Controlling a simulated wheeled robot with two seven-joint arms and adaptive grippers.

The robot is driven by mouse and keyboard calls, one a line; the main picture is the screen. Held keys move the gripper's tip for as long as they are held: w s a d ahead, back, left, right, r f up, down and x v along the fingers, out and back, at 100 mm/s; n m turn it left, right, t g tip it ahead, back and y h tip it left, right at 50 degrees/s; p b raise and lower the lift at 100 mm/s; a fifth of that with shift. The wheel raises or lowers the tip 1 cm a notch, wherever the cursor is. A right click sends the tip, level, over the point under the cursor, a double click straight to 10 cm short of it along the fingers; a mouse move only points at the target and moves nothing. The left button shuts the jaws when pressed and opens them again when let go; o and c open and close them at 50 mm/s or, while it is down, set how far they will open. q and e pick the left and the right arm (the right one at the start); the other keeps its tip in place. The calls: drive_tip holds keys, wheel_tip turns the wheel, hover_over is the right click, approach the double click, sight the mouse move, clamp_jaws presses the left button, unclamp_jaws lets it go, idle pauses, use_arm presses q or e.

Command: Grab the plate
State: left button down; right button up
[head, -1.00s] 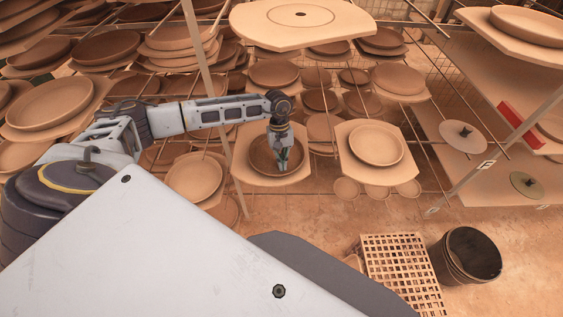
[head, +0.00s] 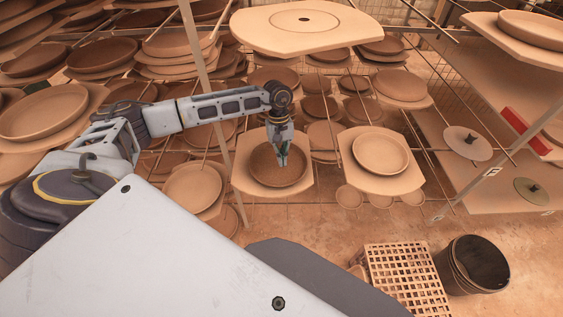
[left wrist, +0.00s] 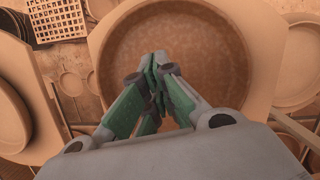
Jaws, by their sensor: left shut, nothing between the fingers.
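A round brown plate (head: 278,167) with a raised rim lies on a pale board (head: 243,180) on the rack. In the left wrist view the plate (left wrist: 215,65) fills the middle, with a pale rim and a speckled brown inside. My left gripper (head: 283,162) points down over the plate with its fingers together and nothing between them. In the left wrist view the green-sided fingers (left wrist: 155,70) meet over the plate's inside. I cannot tell whether the tips touch the plate. My right gripper is not in view.
Another plate on a board (head: 380,154) sits just to the right. A large pale board (head: 300,26) overhangs above and behind. A rack post (head: 205,75) stands left of the plate. A crate (head: 405,275) and a dark bucket (head: 472,265) stand on the floor.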

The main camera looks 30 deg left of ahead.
use_arm(q)
drive_tip(key=v, duration=0.6)
drive_tip(key=shift+r+b, duration=0.25)
drive_tip(key=shift+b, duration=0.2)
drive_tip(key=shift+w+a, duration=0.1)
drive_tip(key=shift+a, duration=0.05)
